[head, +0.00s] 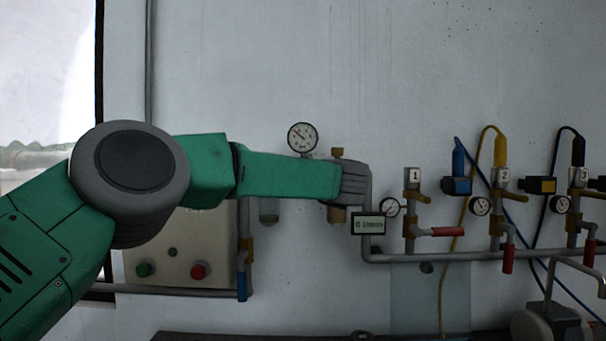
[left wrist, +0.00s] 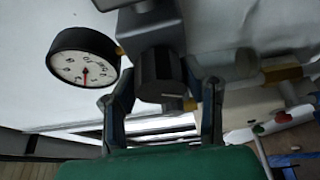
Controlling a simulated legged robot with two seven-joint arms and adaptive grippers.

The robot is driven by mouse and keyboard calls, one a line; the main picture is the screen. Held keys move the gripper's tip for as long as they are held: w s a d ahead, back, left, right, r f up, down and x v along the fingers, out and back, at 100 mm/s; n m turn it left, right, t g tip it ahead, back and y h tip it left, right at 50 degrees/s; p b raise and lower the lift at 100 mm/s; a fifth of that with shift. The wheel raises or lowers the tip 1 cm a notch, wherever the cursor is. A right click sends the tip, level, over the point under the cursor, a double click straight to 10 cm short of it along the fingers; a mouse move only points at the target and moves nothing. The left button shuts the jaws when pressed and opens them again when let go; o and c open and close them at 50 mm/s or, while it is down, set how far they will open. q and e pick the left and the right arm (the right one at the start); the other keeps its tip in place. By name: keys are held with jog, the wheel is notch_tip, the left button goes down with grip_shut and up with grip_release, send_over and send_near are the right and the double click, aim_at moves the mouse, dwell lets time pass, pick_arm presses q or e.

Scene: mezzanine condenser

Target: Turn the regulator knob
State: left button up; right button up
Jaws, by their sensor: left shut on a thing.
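The regulator knob (left wrist: 160,78) is a dark ribbed cylinder below a grey regulator body (left wrist: 152,32) in the left wrist view. My left gripper (left wrist: 161,92) has one finger on each side of the knob and is shut on it. In the head view, my green left arm reaches across to the regulator and hides most of it; a brass fitting (head: 337,152) shows above the arm. A round white gauge (head: 302,137) stands just left of that fitting. The gauge also shows left of the knob in the left wrist view (left wrist: 83,66). My right gripper is not in view.
Right of the regulator, a grey pipe (head: 430,257) carries several valves with red handles (head: 448,232), small gauges and numbered tags. A labelled sign (head: 370,224) hangs close by. A panel with green and red buttons (head: 200,271) is below my arm. The wall above is clear.

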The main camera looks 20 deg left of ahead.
pick_arm(q)
jog(key=n, duration=0.2)
jog(key=n+g+h, duration=0.1)
jog(key=n, duration=0.1)
jog(key=shift+d+f, duration=0.1)
jog(key=shift+f, duration=0.3)
jog(key=shift+g+h, duration=0.3)
jog(key=o, duration=1.1)
jog(key=shift+o, duration=0.2)
jog(key=shift+w, duration=0.2)
jog(key=shift+r, duration=0.15)
jog(key=shift+s+r, duration=0.1)
jog(key=shift+s, duration=0.1)
jog(key=v, duration=1.1)
jog(key=shift+s+d+f, duration=0.15)
jog(key=shift+d+f, duration=0.1)
jog(key=shift+d, duration=0.1)
